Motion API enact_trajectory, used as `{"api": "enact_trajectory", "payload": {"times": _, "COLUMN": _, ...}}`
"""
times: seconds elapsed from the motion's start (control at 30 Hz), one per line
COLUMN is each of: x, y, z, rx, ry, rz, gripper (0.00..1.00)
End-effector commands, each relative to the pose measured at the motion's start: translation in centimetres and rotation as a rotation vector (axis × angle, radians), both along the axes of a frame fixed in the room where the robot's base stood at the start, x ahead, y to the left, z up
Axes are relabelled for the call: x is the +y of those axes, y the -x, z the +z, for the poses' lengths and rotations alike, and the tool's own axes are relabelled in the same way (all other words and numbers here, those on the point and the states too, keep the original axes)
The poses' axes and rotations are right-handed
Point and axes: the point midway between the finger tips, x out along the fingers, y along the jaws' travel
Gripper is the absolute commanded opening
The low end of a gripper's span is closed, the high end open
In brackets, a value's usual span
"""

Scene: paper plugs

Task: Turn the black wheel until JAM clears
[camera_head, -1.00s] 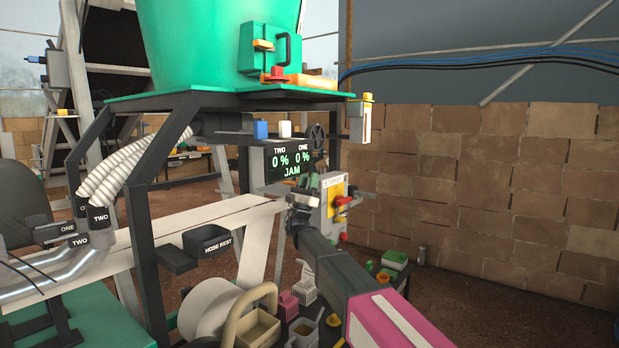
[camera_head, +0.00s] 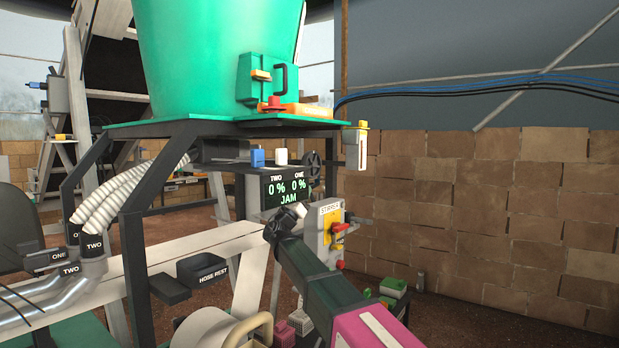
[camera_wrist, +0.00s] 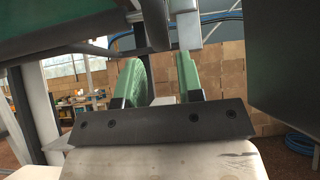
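The black wheel (camera_head: 313,163) is a small spoked wheel under the right end of the green hopper platform, just right of the display. The display (camera_head: 288,190) reads TWO 0 %, ONE 0 % and JAM in green letters. My arm reaches up from the bottom right, its front joint below the display and the wheel. In the head view my gripper itself cannot be made out. In the wrist view my gripper (camera_wrist: 160,68) has its two green fingers apart, with nothing visibly clamped between them. A dark upright part shows beyond them. I cannot make out the wheel there.
The STIRRER box (camera_head: 330,230) with a red switch stands close right of my arm. A black frame leg (camera_head: 133,265) and the HOSE REST (camera_head: 202,270) are on the left. The green hopper (camera_head: 215,60) is above. A brick wall (camera_head: 480,210) stands behind on the right.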

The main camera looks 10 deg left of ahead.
Motion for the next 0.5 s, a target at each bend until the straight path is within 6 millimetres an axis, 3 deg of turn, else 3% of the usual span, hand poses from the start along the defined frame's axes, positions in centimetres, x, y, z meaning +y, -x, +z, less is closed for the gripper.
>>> {"api": "enact_trajectory", "payload": {"times": 0.2, "x": -1.0, "y": -2.7, "z": 2.8, "rx": -0.001, "ry": 0.0, "rz": -0.001, "gripper": 0.34}}
{"api": "enact_trajectory", "payload": {"times": 0.5, "x": -1.7, "y": -4.3, "z": 4.6, "rx": -0.001, "ry": 0.0, "rz": 0.001, "gripper": 0.34}}
